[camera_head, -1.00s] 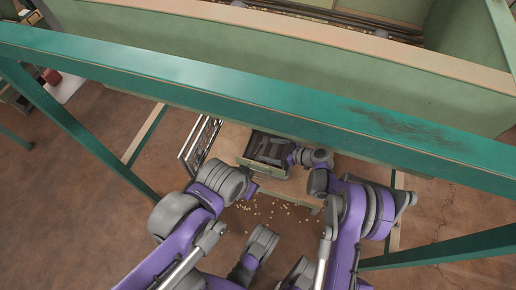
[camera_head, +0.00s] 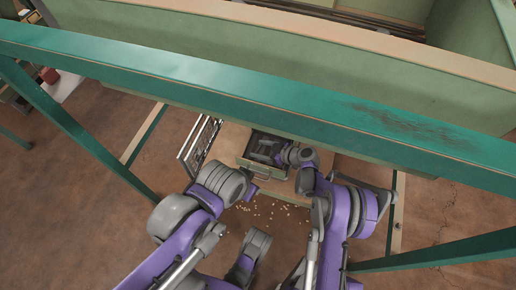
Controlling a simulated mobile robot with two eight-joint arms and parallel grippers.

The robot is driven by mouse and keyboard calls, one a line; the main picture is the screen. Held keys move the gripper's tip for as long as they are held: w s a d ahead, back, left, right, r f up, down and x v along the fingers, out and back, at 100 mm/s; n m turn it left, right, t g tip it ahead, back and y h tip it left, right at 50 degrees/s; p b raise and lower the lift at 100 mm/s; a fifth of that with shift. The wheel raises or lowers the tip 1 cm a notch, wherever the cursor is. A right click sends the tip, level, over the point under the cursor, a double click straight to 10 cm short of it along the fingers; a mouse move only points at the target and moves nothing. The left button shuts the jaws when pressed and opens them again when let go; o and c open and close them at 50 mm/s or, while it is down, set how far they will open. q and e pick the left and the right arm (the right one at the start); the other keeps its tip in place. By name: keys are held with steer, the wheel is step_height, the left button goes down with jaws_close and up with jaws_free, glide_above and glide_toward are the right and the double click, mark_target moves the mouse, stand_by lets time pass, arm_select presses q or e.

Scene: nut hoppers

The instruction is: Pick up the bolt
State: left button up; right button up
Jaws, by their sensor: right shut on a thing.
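An open green bin (camera_head: 262,171) sits on the wooden surface below the hopper, with a dark inside. My right gripper (camera_head: 272,153) reaches into it from the right. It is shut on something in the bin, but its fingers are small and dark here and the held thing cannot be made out. I cannot pick out the bolt by itself. My left arm stands left of the bin; I cannot make out its gripper.
A teal beam (camera_head: 250,88) crosses the view in front of the large green hopper (camera_head: 330,65). Teal legs slant down on both sides. A metal rack (camera_head: 199,141) stands left of the bin. Several small tan pieces (camera_head: 272,208) are scattered on the brown floor.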

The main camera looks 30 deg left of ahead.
steer(key=shift+c, duration=1.2)
steer(key=shift+r, duration=0.15)
steer(key=shift+r, duration=0.3)
steer(key=r, duration=0.1)
steer(key=r+p, duration=0.1)
steer(key=r, duration=0.1)
steer(key=shift+d, duration=0.2)
steer(key=w+d+b, duration=0.1)
steer(key=d+b, duration=0.2)
steer(key=d, duration=2.8)
steer(key=shift+d+f+b, duration=0.2)
steer(key=shift+d+b, duration=0.1)
steer(key=shift+b, duration=0.1)
steer(key=shift+w, duration=0.1)
